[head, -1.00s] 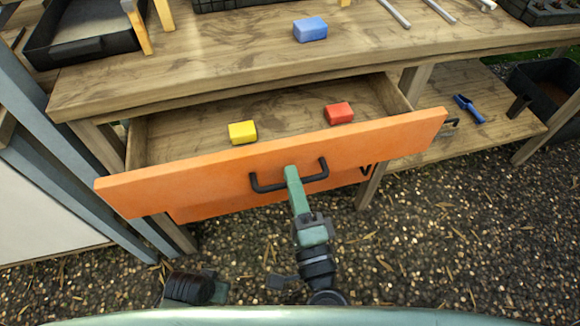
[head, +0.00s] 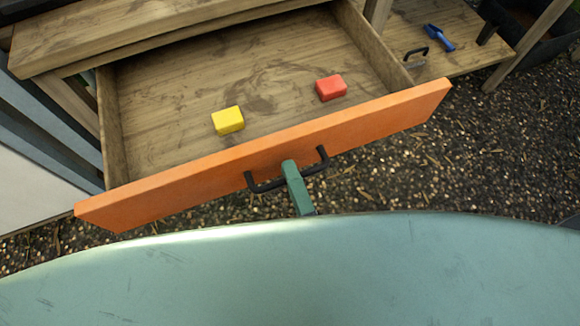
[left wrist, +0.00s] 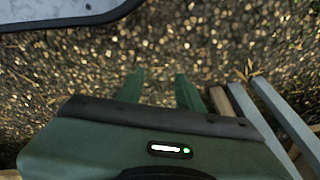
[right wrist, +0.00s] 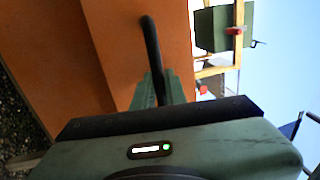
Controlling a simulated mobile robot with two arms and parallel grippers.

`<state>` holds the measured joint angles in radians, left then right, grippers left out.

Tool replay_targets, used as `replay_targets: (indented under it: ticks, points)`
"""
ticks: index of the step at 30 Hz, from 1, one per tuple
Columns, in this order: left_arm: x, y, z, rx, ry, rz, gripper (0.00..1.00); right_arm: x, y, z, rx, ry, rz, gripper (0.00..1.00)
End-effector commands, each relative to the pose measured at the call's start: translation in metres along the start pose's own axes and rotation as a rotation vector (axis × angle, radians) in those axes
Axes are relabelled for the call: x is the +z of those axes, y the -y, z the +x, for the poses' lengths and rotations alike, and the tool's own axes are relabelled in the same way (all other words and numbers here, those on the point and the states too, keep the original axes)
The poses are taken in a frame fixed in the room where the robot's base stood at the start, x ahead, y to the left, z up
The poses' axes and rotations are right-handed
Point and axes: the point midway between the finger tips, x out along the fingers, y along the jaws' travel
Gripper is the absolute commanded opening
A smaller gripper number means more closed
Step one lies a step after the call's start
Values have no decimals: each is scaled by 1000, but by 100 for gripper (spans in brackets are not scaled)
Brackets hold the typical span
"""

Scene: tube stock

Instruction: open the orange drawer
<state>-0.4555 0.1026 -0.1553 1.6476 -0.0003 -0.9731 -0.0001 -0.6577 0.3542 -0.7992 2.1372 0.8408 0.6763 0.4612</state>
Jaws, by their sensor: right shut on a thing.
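The orange drawer (head: 225,176) stands pulled well out from under the wooden bench, and its inside is in plain view in the head view. Its black handle (head: 263,187) is on the front face. My right gripper (head: 292,172) is shut on that handle; the handle bar also shows between its fingers in the right wrist view (right wrist: 151,45). A yellow block (head: 228,120) and a red block (head: 331,88) lie inside the drawer. My left gripper (left wrist: 158,92) shows only in the left wrist view, open and empty above gravel.
The bench top (head: 120,30) is above the drawer's back. A lower shelf (head: 415,25) at the right holds a blue scoop (head: 439,37). Grey-blue posts (head: 45,140) stand at the left. Gravel ground (head: 500,150) lies clear at the right.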

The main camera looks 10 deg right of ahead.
Motion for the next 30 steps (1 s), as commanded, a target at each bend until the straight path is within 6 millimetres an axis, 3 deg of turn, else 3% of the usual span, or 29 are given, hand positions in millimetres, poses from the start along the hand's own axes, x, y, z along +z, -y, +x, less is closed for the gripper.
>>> replay_targets:
  ticks: [7,8,10,20,30]
  points:
    - [0,0,0,0,-1,0,36,1,-1,0,3,2,1,0]
    - [0,0,0,0,-1,0,36,1,-1,0,3,2,1,18]
    - [0,0,0,0,-1,0,36,1,-1,0,2,2,1,34]
    - [0,0,0,0,-2,0,36,0,-1,-2,2,1,0,34]
    - [-13,0,-10,0,-16,-1,36,1,-2,-52,6,4,0,34]
